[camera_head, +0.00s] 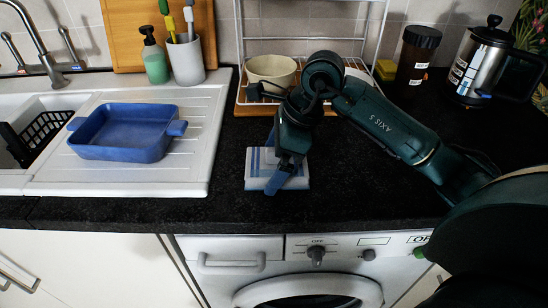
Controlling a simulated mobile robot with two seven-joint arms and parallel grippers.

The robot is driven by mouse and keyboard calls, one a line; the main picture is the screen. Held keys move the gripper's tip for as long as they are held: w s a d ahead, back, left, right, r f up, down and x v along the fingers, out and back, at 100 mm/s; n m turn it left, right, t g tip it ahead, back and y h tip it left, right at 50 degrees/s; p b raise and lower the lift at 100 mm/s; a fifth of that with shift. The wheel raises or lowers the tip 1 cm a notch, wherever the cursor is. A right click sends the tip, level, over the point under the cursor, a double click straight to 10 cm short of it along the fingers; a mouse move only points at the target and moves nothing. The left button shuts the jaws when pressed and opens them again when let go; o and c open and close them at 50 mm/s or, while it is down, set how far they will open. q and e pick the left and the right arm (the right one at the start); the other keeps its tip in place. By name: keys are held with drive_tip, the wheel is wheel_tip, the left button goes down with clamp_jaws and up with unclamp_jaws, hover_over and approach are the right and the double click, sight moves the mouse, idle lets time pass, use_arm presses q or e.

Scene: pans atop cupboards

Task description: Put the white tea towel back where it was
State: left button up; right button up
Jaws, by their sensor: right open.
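A small folded white tea towel (256,168) with blue stripes lies on the black worktop, near its front edge and above the washing machine. My right gripper (281,176) points down over the towel and hides part of its right side. The gripper is open; its fingertips are close to the towel, but I cannot tell whether they touch it. My left gripper is not in view.
A wire rack with a cream bowl (271,71) stands behind my right gripper. A blue baking dish (124,132) sits on the white drainer (190,160) at left. A dark jar (417,55) and a cafetiere (481,62) stand back right. The worktop around the towel is clear.

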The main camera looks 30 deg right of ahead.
drive_tip(key=v, duration=1.2)
drive_tip(key=shift+r, duration=0.1)
